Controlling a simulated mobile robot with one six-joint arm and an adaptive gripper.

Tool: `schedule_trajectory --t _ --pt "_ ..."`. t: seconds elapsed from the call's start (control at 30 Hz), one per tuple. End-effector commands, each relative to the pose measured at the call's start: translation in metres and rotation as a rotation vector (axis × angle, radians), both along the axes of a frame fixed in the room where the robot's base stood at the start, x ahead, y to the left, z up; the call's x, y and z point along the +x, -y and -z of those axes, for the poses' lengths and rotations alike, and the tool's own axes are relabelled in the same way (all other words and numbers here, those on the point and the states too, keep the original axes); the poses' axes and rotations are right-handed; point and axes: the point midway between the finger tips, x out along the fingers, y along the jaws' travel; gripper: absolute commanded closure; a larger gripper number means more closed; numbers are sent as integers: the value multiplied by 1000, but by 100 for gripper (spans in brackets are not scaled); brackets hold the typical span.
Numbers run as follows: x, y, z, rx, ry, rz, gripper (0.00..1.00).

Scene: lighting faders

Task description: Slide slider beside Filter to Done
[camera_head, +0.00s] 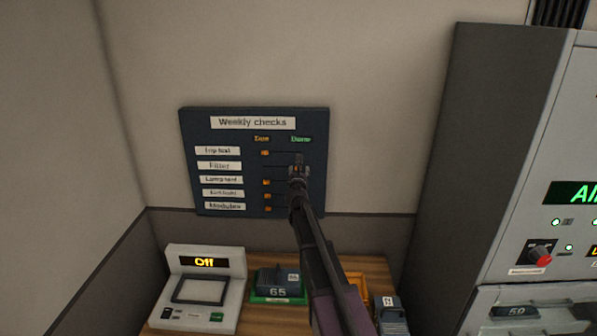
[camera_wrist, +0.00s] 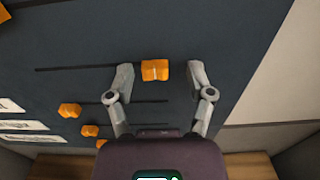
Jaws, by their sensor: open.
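The dark board (camera_head: 190,128), headed "Weekly checks", hangs on the wall with "Due" left and "Done" (camera_head: 300,139) right. The Filter label (camera_head: 219,166) is in the second row. The Filter slider (camera_wrist: 155,71) is orange and sits well right along its track, under the Done side; my gripper largely covers it in the head view. My gripper (camera_wrist: 160,75) is open, with one finger left and one right of the slider. Small gaps show between the slider and both fingers in the wrist view.
The other rows' orange sliders, such as the one beside Lamp test (camera_head: 267,182), stand at the Due side. Below are a worktop (camera_head: 245,321), a device reading "Off" (camera_head: 203,290) and a block marked 65 (camera_head: 278,283). A grey cabinet (camera_head: 480,130) stands right.

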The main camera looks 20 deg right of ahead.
Motion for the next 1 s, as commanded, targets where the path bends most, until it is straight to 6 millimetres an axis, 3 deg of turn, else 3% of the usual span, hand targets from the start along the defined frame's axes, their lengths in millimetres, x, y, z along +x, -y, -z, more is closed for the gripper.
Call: schedule_trajectory --t 0.37,1.0 --pt "-16 -7 0 0 0 -3 31" --pt "-103 -40 0 -1 1 -2 31"
